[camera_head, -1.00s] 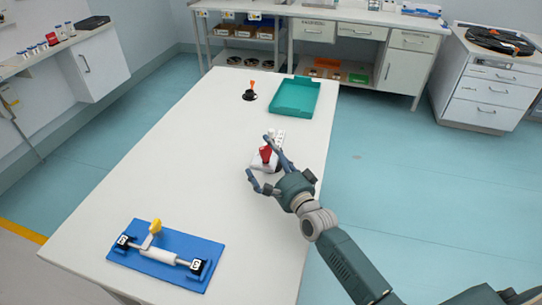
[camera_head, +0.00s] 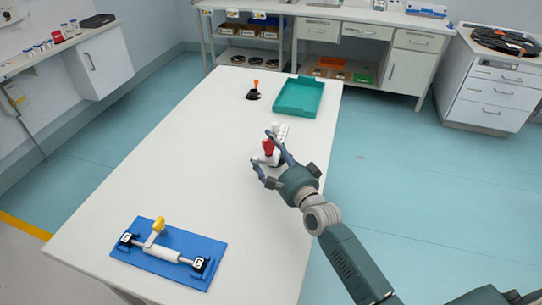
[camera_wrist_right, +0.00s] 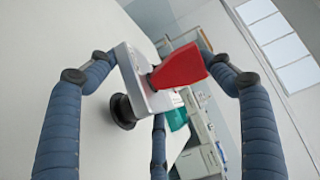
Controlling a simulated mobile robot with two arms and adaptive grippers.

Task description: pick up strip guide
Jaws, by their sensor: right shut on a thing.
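The strip guide (camera_head: 266,155), a white piece with a red knob, is at the middle right of the table in the head view. In the right wrist view the strip guide (camera_wrist_right: 139,82) shows a white body, the red knob and a dark round part. My right gripper (camera_head: 262,149) is shut on it, with its blue-grey fingers around it; they partly hide it in the head view. I cannot tell whether it touches the table. My left gripper is not in view.
A teal tray (camera_head: 297,113) and a black-based orange-tipped piece (camera_head: 254,92) stand farther back. A small white piece (camera_head: 280,130) sits just beyond the gripper. A blue board with a roller (camera_head: 200,246) lies at the front left. The table's left and middle are clear.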

